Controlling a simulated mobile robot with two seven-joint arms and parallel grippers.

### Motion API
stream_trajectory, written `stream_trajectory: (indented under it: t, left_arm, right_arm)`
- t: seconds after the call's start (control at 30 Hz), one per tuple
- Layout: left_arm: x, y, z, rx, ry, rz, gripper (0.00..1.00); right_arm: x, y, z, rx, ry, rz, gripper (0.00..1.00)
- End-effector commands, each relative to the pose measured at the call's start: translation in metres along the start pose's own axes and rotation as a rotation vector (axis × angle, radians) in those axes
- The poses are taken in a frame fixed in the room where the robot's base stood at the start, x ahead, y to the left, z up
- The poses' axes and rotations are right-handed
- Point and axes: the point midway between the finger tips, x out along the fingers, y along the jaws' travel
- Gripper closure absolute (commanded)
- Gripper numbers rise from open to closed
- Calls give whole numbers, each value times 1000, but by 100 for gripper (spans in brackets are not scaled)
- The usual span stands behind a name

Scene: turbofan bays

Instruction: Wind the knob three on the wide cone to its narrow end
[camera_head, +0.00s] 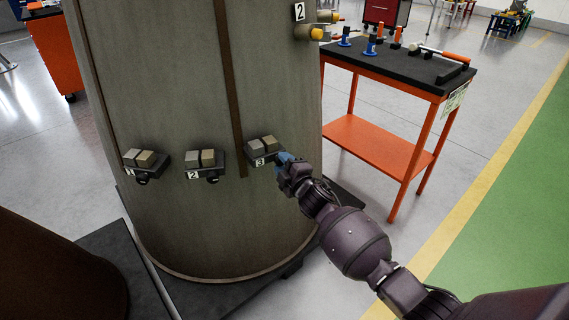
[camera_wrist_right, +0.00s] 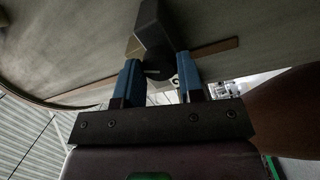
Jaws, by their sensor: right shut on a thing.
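The wide cone (camera_head: 170,110) is a large grey-green body filling the middle of the head view. Low on its side sit several dark brackets with pale blocks, labelled 1 (camera_head: 145,162), 2 (camera_head: 202,163) and 3 (camera_head: 262,150). My right gripper (camera_head: 287,160) is at the right side of bracket 3. In the right wrist view its blue fingers (camera_wrist_right: 160,82) are shut on a dark round knob (camera_wrist_right: 155,71) below the bracket (camera_wrist_right: 153,28). In the head view the gripper hides that knob. My left gripper is not in view.
An orange table (camera_head: 400,95) with a black top, holding blue and orange tools, stands right of the cone. Another bracket labelled 2 (camera_head: 306,22) with yellow-ended parts juts from the cone higher up. A dark brown rounded body (camera_head: 55,275) stands at lower left. A dark base surrounds the cone's foot.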

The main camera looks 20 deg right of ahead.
Motion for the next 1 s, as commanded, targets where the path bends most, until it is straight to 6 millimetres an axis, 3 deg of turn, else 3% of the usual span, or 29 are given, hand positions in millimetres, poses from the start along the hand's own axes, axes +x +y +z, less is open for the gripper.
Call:
stream_trajectory:
  t: [1.0]
  left_arm:
    - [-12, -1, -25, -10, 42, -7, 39]
  right_arm:
    - [0, 2, 0, 895, 0, 1, 88]
